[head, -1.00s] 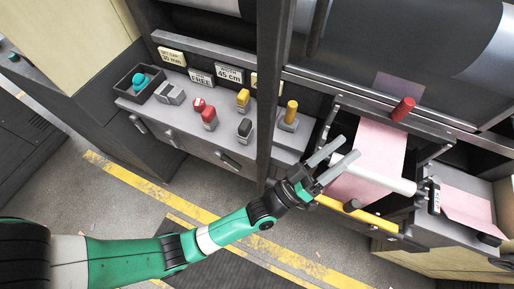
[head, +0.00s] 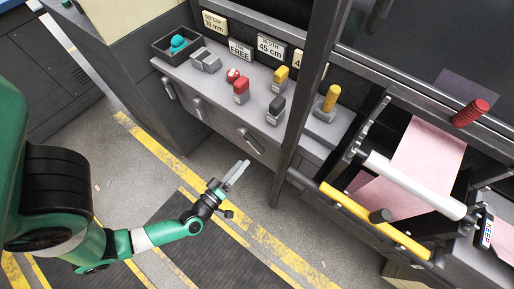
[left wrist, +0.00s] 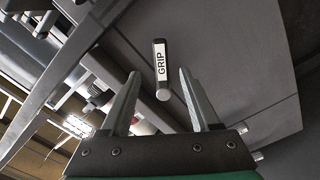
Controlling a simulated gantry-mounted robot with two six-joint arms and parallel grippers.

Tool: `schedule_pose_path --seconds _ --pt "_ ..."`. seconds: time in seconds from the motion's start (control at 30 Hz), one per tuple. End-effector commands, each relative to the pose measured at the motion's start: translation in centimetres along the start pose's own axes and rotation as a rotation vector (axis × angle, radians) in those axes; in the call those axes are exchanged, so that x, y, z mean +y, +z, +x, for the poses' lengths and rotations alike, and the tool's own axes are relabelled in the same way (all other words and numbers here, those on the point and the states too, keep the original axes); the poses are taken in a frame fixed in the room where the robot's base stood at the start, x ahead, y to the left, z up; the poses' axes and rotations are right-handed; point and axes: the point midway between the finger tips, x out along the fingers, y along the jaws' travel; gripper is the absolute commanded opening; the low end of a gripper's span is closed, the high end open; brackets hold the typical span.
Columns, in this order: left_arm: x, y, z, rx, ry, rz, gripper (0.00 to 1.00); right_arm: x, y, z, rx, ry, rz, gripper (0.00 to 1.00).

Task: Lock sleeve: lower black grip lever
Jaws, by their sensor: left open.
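The lever with a white GRIP label (left wrist: 160,64) shows in the left wrist view, on a dark grey panel. It stands between the fingers in that picture, with its round pale end toward me. In the head view a lever (head: 250,140) on the front of the grey console, above my gripper, looks like the same one; its label cannot be read there. My left gripper (head: 240,168) is open and empty, in front of and below the console. No contact with the lever shows. A white roller (head: 415,185) lies across pink felt (head: 428,150) at the right. My right gripper is not in view.
Red, yellow and dark knobs (head: 240,92) stand on the console top. A dark upright post (head: 298,125) and a yellow bar (head: 375,222) stand right of my gripper.

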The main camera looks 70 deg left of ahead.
Motion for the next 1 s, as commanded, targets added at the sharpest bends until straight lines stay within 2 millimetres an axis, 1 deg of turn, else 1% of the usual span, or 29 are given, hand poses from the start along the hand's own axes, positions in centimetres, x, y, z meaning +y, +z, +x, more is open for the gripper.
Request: schedule_pose_path --seconds 0.03,0.07,0.1,0.17,0.2,0.3,0.4,0.53,0.77,0.8,0.83,0.97,1.0 --pt "-0.5 -0.1 0.7 0.011 -0.005 0.001 0.62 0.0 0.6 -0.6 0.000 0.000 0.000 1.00" --pt "-0.6 -0.2 1.2 0.012 -0.006 0.003 0.62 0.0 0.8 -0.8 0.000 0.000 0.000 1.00" --pt "-0.6 0.0 2.4 0.012 -0.002 0.000 0.62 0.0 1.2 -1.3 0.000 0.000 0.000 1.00" --pt "-0.6 -0.1 4.0 0.013 -0.002 0.001 0.62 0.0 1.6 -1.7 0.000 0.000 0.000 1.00" --pt "-0.4 -0.1 5.0 0.010 0.000 0.002 0.62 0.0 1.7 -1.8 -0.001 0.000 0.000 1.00" --pt "-0.3 -0.1 7.0 0.006 0.000 0.003 0.62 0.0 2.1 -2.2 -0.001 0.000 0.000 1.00" --pt "-0.2 -0.1 8.4 0.003 -0.001 0.002 0.62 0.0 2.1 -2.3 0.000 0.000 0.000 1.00" --pt "-0.2 -0.1 9.4 0.000 -0.002 0.004 0.62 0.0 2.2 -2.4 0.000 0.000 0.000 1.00" --pt "-0.1 -0.1 9.5 -0.001 -0.002 0.004 0.62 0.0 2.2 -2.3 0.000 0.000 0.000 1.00" --pt "-0.1 -0.1 9.5 -0.001 -0.002 0.004 0.61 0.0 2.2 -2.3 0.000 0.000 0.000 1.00" --pt "-0.1 -0.1 9.5 -0.001 -0.002 0.004 0.55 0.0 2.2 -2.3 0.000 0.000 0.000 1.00" --pt "-0.1 -0.1 9.5 -0.001 -0.002 0.004 0.32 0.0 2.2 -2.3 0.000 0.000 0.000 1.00" --pt "-0.1 -0.1 9.5 -0.001 -0.002 0.004 0.25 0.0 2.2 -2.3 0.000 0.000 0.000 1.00"
